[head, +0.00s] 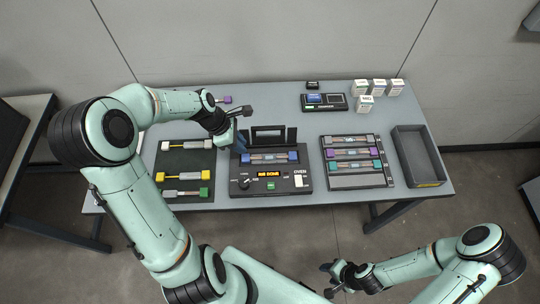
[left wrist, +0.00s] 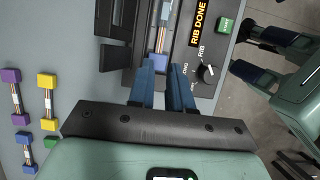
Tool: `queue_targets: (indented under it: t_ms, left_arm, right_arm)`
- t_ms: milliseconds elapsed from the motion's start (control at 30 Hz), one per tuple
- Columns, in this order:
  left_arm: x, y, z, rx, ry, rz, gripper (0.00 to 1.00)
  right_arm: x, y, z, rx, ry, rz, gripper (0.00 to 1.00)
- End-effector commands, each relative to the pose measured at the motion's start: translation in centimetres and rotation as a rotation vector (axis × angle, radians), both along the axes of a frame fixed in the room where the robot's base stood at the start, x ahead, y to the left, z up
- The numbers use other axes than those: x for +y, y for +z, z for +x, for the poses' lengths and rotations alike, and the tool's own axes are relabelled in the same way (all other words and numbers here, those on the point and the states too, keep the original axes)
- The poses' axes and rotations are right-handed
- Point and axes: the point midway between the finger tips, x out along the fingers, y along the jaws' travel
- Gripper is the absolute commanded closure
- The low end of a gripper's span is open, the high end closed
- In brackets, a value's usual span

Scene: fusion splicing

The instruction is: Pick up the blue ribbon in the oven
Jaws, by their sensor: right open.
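The oven (head: 270,185) stands at the front middle of the table with its lid up and a lit "RIB DONE" display. The blue ribbon (head: 270,157), with blue end blocks, lies across its top slot. My left gripper (head: 240,145) is over the ribbon's left end. In the left wrist view its two blue fingers (left wrist: 166,72) are apart, with the blue end block (left wrist: 158,61) just beyond the gap between the tips. I see no clear contact. My right gripper (head: 330,279) is open and empty, low in front of the table.
A dark mat (head: 185,180) with yellow and green pieces lies left of the oven. A rack (head: 357,180) of several ribbons and an empty grey bin (head: 418,158) are to the right. A splicer (head: 324,102) and white boxes (head: 377,86) stand behind.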

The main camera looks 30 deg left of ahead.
Motion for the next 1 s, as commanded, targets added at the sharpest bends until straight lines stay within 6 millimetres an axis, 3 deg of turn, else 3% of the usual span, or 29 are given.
queue_targets:
  t_ms: [100, 367, 600, 933, 1000]
  left_arm:
    - [-0.7, -1.8, 0.3, 0.002, -0.002, -0.003, 0.81]
    - [-1.6, -3.5, 0.9, 0.001, -0.004, -0.002, 0.81]
    - [-3.2, -6.4, 1.7, 0.0, -0.003, -0.001, 0.81]
    - [-3.3, -7.1, 1.9, -0.002, -0.001, 0.001, 0.81]
    - [-3.3, -7.1, 1.9, -0.002, -0.001, 0.001, 1.0]
  right_arm:
    - [0.0, -0.1, -0.1, 0.001, 0.0, 0.0, 0.51]
    - [0.0, 0.0, 0.0, 0.0, 0.001, 0.0, 0.51]
    - [0.0, 0.2, 0.3, -0.004, 0.001, 0.0, 0.51]
    - [0.0, 0.2, 0.2, -0.002, 0.0, 0.0, 0.51]
    - [0.0, 0.2, 0.2, -0.002, 0.0, 0.0, 0.51]
